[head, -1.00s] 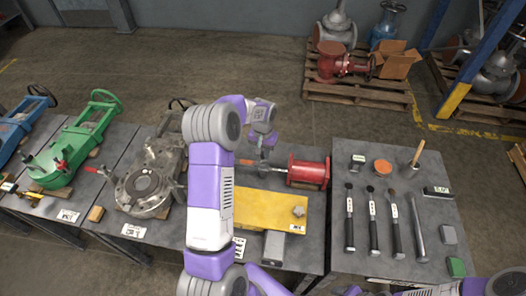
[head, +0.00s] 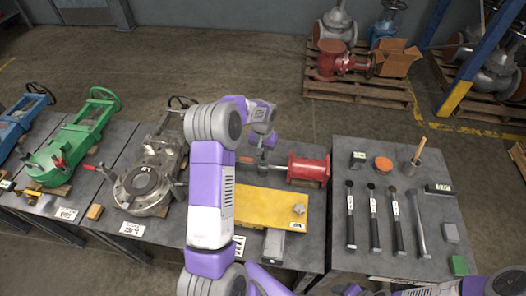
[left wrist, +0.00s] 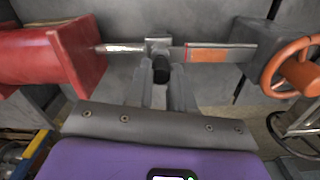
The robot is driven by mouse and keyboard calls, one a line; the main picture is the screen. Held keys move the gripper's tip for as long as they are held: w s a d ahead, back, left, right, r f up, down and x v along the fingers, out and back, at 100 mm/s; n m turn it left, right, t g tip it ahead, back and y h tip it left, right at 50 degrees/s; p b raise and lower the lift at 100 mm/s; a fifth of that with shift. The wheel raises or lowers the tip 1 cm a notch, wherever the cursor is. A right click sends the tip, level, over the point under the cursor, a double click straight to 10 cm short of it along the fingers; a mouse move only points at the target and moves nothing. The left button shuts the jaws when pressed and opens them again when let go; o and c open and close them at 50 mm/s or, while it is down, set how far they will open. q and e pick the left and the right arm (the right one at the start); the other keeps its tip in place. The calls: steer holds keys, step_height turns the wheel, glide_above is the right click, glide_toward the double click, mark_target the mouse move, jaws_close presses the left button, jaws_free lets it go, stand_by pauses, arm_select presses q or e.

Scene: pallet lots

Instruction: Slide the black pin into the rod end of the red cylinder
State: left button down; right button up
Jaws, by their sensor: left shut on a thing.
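The red cylinder (head: 308,169) lies on the middle table, its rod pointing left. In the left wrist view the red cylinder (left wrist: 48,58) is at the left, and its silver rod runs to the rod end (left wrist: 158,46) at top centre. My left gripper (left wrist: 161,82) is shut on the black pin (left wrist: 161,70), just in front of the rod end. I cannot tell whether the pin's tip is inside the hole. In the head view my left gripper (head: 263,152) is over the rod. My right gripper is out of view.
A yellow plate (head: 265,207) lies nearer me on the same table. A round grey valve part (head: 145,187) and a green valve frame (head: 85,142) lie to the left. An orange handwheel (left wrist: 292,66) shows at the wrist view's right.

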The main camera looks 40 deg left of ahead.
arm_select(q)
steer(key=shift+f+b, duration=0.45)
steer(key=shift+f, duration=0.45)
steer(key=c, duration=0.9)
jaws_free()
step_height(320, 180, up, 8)
steer(key=shift+f+p, duration=0.15)
steer(key=shift+p, duration=1)
steer(key=shift+f, duration=0.1)
